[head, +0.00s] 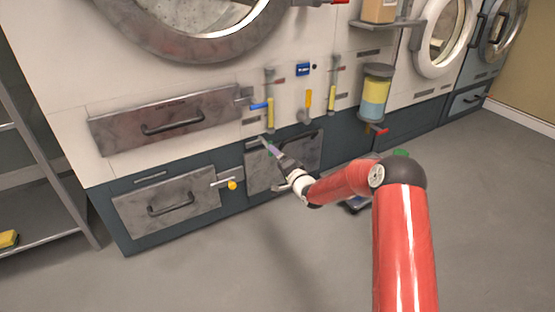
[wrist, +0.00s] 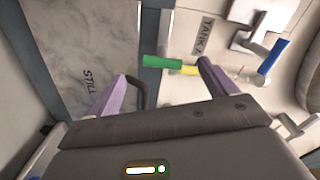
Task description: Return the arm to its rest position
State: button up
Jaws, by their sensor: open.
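My red arm (head: 350,180) reaches out toward the front of a large machine. My gripper (head: 272,149) is at the dark lower front, below the row of gauges. In the wrist view my gripper (wrist: 165,78) has two purple fingers spread apart, with nothing clearly held. A green-ended handle (wrist: 162,62) with a yellow part shows between and just beyond the fingertips. I cannot tell whether a finger touches it. The arm and gripper hide part of a grey lower panel (head: 308,150).
Grey drawers (head: 165,120) with dark handles are left of my gripper. A yellow-knobbed lever (head: 232,185) and a blue-ended lever (head: 259,106) stick out nearby. A cylinder of yellow and blue liquid (head: 375,93) hangs to the right. The floor (head: 300,270) in front is mostly clear.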

jog(key=s+d+r+n+g+h+p, duration=0.1)
jog(key=s+d+r+n+h+p, duration=0.15)
jog(key=s+d+r, duration=0.45)
jog(key=s+d+r+n+g+h+p, duration=0.1)
jog(key=s+d+r+g+h+p, duration=0.15)
jog(key=s+r, duration=0.55)
jog(key=s+d+r+n+g+h+p, duration=0.15)
jog(key=s+d+r+h, duration=0.25)
jog(key=r, duration=0.6)
jog(key=s+d+r+g+p, duration=0.1)
jog(key=s+d, duration=0.1)
jog(key=s, duration=0.8)
jog(key=s+d+r+n+g+p, duration=0.1)
jog(key=s+d+g+p, duration=0.1)
jog(key=s, duration=0.8)
jog(key=s+d+r+g+h+p, duration=0.1)
jog(key=s+d+r, duration=0.1)
jog(key=s, duration=0.9)
jog(key=shift+d+n, duration=0.4)
jog(key=shift+d, duration=0.1)
